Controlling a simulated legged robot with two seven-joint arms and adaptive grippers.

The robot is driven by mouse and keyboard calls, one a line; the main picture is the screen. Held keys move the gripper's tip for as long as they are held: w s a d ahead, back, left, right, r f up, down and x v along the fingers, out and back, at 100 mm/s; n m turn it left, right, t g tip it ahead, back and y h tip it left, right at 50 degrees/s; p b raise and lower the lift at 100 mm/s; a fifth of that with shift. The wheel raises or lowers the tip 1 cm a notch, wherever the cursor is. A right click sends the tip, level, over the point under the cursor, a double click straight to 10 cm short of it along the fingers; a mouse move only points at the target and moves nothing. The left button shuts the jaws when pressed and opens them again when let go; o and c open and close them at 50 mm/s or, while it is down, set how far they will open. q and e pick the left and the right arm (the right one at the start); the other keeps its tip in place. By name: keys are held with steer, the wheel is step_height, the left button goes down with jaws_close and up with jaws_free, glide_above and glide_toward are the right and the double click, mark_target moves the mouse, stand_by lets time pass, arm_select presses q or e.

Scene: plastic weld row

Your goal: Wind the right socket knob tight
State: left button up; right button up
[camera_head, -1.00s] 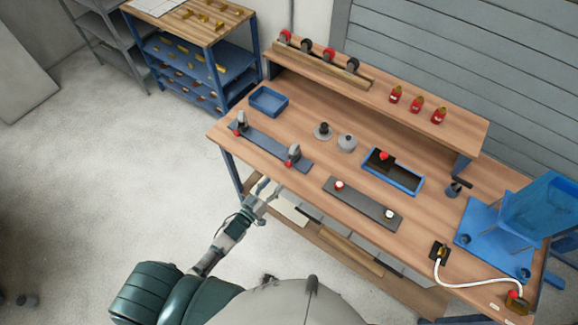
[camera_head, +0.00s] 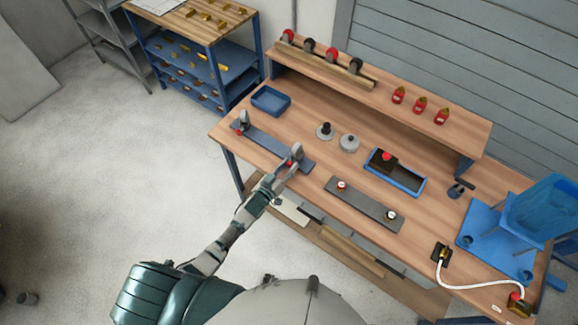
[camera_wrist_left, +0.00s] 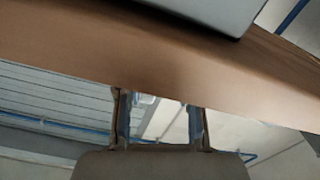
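A blue-grey plate (camera_head: 265,143) lies near the left front edge of the bench. It carries two upright grey fittings with red parts, a left one (camera_head: 241,121) and a right one (camera_head: 296,153). My left gripper (camera_head: 285,172) is just in front of the right fitting, at the bench edge. I cannot tell whether it touches the fitting. In the left wrist view the two fingers (camera_wrist_left: 160,112) are apart with nothing visible between them. That view shows the bench edge and a grey plate corner, but no knob. My right gripper is not in view.
A dark bar (camera_head: 365,205) with one red-and-white and one white knob lies to the right. Behind are a blue bin (camera_head: 270,100), two round grey pieces and a blue tray (camera_head: 410,188). A blue stand (camera_head: 500,235) is at far right. The bench middle is mostly clear.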

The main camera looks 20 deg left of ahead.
arm_select(q)
jaws_close()
steer(key=shift+a, duration=0.15)
steer(key=m, duration=0.5)
steer(key=shift+d+r+p, duration=0.1)
steer(key=shift+d+p, duration=0.1)
steer(key=shift+p, duration=0.15)
steer(key=o, duration=0.7)
jaws_free()
steer(key=v, duration=1.2)
steer(key=shift+a, duration=0.1)
